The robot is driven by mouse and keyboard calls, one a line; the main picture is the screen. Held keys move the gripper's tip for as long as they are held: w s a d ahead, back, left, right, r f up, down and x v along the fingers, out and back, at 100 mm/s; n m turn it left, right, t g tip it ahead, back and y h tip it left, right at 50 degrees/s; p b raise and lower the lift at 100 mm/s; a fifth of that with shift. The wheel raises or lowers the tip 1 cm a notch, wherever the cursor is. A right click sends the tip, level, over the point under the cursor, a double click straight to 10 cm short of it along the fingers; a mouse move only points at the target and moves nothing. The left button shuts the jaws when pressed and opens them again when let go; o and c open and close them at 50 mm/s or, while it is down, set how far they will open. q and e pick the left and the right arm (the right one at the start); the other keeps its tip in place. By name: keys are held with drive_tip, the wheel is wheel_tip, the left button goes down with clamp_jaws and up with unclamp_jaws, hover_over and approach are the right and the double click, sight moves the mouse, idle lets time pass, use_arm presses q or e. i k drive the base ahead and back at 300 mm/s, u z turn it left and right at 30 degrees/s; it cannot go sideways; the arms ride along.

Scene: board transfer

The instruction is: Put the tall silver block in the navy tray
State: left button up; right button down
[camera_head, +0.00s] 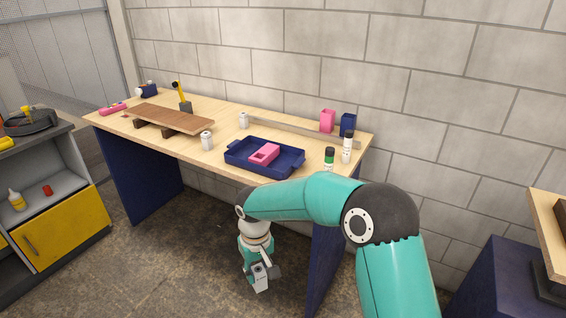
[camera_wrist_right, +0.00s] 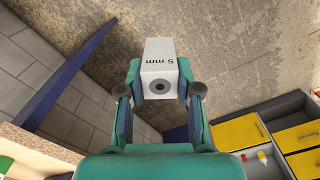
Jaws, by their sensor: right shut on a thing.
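The silver block (camera_wrist_right: 158,68) is pale grey, with "5 mm" printed on one face and a dark round hole on its end. My right gripper (camera_wrist_right: 160,85) is shut on it, with one finger on each side. In the head view the silver block (camera_head: 261,276) hangs below my right wrist, in front of the table and over the floor. The navy tray (camera_head: 240,166) sits on the table near its front edge, behind and above the gripper in the picture. My left gripper is not in view.
A pink block with an opening (camera_head: 264,153) lies in the tray. White cylinders (camera_head: 207,141), a brown raised board (camera_head: 168,118), bottles (camera_head: 329,158) and pink (camera_head: 328,119) and navy (camera_head: 348,122) holders stand on the table (camera_head: 215,167). A yellow-drawer cabinet (camera_head: 65,228) is at left.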

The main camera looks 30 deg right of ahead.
sight(249, 154)
drive_tip(key=z, duration=0.35)
drive_tip(key=i, duration=0.9)
drive_tip(key=z, duration=0.05)
